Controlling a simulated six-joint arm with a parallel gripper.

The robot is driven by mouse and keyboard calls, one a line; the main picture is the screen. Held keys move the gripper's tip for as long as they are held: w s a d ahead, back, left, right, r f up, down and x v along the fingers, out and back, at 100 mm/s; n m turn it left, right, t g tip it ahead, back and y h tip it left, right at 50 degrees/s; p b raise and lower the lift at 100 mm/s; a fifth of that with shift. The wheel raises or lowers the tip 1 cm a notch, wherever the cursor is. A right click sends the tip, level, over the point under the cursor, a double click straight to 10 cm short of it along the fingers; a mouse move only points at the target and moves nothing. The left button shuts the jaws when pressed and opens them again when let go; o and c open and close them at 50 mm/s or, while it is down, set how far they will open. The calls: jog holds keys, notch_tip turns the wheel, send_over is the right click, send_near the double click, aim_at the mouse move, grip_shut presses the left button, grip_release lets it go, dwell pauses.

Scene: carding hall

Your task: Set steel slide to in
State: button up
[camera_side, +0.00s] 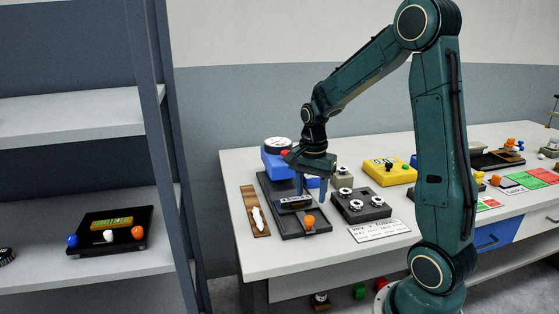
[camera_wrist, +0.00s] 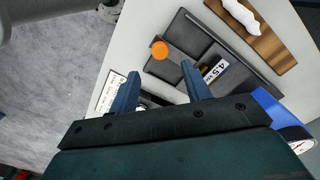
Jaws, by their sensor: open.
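A dark tray-like fixture (camera_side: 270,190) lies near the table's left end; it also shows in the wrist view (camera_wrist: 208,46). It holds an orange knob (camera_side: 309,221) at its near end, which shows in the wrist view (camera_wrist: 159,49) too. A small block with a numbered label (camera_side: 296,202) sits behind the knob, its label reading about 4.5 in the wrist view (camera_wrist: 215,70). I cannot tell for sure which part is the steel slide. My gripper (camera_side: 311,192) is open and empty above the fixture, fingers pointing down.
A wooden board with a white piece (camera_side: 257,218) lies left of the fixture. A dark box with several white knobs (camera_side: 361,204) stands close on the right. A blue scale (camera_side: 277,161) is behind, a yellow box (camera_side: 389,171) farther right. A printed card (camera_side: 378,230) lies in front.

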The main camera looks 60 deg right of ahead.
aim_at(309, 218)
notch_tip(309, 218, down, 8)
jog(key=shift+r, duration=0.2)
dwell(0.3)
grip_shut()
